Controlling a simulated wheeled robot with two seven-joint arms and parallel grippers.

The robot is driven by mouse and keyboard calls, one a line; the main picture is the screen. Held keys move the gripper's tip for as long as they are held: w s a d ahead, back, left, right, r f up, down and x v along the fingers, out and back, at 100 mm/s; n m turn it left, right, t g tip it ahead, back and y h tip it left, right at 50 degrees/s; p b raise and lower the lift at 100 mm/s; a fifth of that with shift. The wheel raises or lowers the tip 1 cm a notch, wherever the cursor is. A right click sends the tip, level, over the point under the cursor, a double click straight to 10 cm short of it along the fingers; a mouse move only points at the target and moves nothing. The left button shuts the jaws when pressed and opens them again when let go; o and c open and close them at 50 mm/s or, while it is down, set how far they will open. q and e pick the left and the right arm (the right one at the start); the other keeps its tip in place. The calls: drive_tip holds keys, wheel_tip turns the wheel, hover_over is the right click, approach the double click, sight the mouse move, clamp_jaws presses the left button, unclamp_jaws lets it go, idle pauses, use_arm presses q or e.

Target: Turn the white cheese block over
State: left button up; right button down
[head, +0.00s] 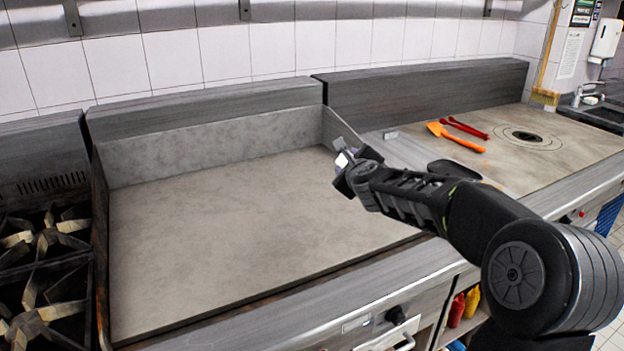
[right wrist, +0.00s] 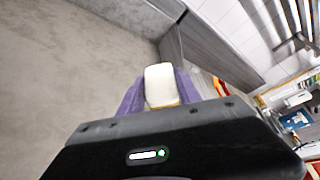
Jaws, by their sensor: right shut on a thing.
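The white cheese block (right wrist: 160,84) is held between the purple fingers of my right gripper (right wrist: 161,98) in the right wrist view. It looks pale, with a tan lower edge. In the head view my right gripper (head: 347,168) is over the right part of the flat griddle plate (head: 230,225). A small whitish patch of the block (head: 343,159) shows at its tip, and the rest is hidden by the gripper. The block appears raised above the plate, but I cannot tell how high. My left gripper is in neither view.
The griddle plate is bare, with raised walls at the back and sides. An orange spatula (head: 455,137) and red tongs (head: 466,127) lie on the right-hand cooktop (head: 510,178). Gas burners (head: 42,240) are at the left. My right arm crosses the front right.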

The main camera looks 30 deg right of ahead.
drive_tip(key=shift+s+d+f, duration=0.1)
drive_tip(key=shift+s+d, duration=0.1)
drive_tip(key=shift+d, duration=0.25)
drive_tip(key=shift+s+d+f, duration=0.1)
drive_tip(key=shift+s+d, duration=0.05)
drive_tip(key=shift+d, duration=0.25)
drive_tip(key=shift+s+d+n, duration=0.1)
drive_tip(key=shift+n, duration=0.2)
drive_tip(key=shift+a+f+n, duration=0.1)
drive_tip(key=shift+a+n, duration=0.2)
drive_tip(key=shift+n, duration=0.6)
drive_tip(key=shift+t+h, duration=0.3)
